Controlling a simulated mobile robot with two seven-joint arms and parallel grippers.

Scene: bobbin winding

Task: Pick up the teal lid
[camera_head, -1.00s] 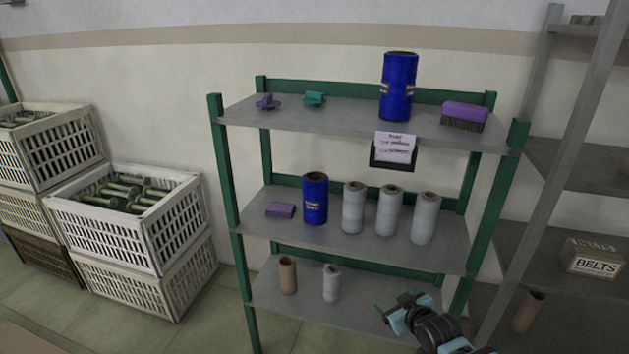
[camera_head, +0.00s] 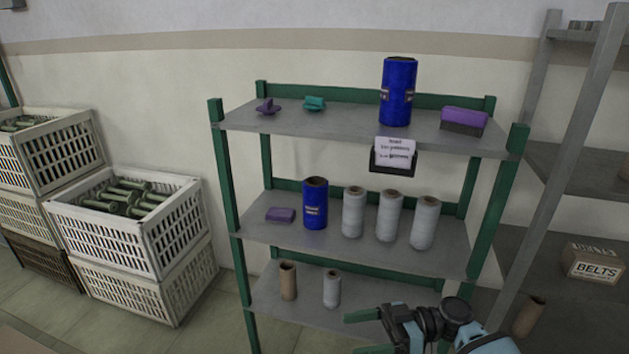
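My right gripper (camera_head: 362,332) is low at the bottom right, in front of the rack's lowest shelf and well below the teal lid. Its two green-tipped fingers point left and stand apart, with nothing visible between them. My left gripper is not in view.
The middle shelf holds a blue canister (camera_head: 315,203) and grey spools (camera_head: 389,215). White crates (camera_head: 130,235) stand left.

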